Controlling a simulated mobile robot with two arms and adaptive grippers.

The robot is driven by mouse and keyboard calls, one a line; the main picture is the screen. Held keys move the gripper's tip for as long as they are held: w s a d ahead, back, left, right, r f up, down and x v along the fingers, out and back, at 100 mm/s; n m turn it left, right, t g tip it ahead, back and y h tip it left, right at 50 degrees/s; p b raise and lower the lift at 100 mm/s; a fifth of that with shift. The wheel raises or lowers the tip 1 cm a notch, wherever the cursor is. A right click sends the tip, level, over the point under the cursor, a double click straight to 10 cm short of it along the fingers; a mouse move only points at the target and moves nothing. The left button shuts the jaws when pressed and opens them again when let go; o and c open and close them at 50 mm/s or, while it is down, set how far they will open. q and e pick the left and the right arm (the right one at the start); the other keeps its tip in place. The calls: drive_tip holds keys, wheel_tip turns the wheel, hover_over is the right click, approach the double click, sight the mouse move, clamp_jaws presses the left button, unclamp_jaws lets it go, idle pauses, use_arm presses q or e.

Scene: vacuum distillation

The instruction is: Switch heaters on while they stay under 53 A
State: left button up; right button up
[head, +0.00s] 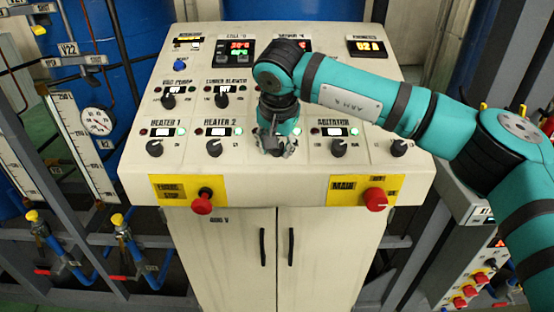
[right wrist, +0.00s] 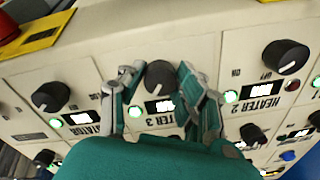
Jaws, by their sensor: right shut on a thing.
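A cream control console (head: 300,222) fills the middle of the head view. My right gripper (head: 276,147) is at the HEATER 3 knob, which it mostly hides there. In the right wrist view the fingers (right wrist: 160,88) are closed around the black HEATER 3 knob (right wrist: 158,76), with a bright green lamp (right wrist: 134,111) beside its label. My left gripper is out of view.
The AGITATOR knob (head: 338,147) is right of my gripper. A red button (head: 202,205) and a red MAIN knob (head: 375,199) stick out at the console's front. VAC PUMP (head: 168,101) and another knob (head: 222,100) sit behind. Pipes and valves (head: 38,229) stand at left.

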drive_tip(key=m+b, duration=0.2)
drive_tip(key=m, duration=0.1)
drive_tip(key=shift+f, duration=0.1)
drive_tip(key=shift+m+b, duration=0.65)
drive_tip(key=shift+m, duration=0.05)
drive_tip(key=shift+r, duration=0.2)
drive_tip(key=o, duration=1.2)
drive_tip(key=shift+c, duration=0.2)
drive_tip(key=shift+f, duration=0.1)
drive_tip(key=v, duration=1.2)
drive_tip(key=shift+a, duration=0.1)
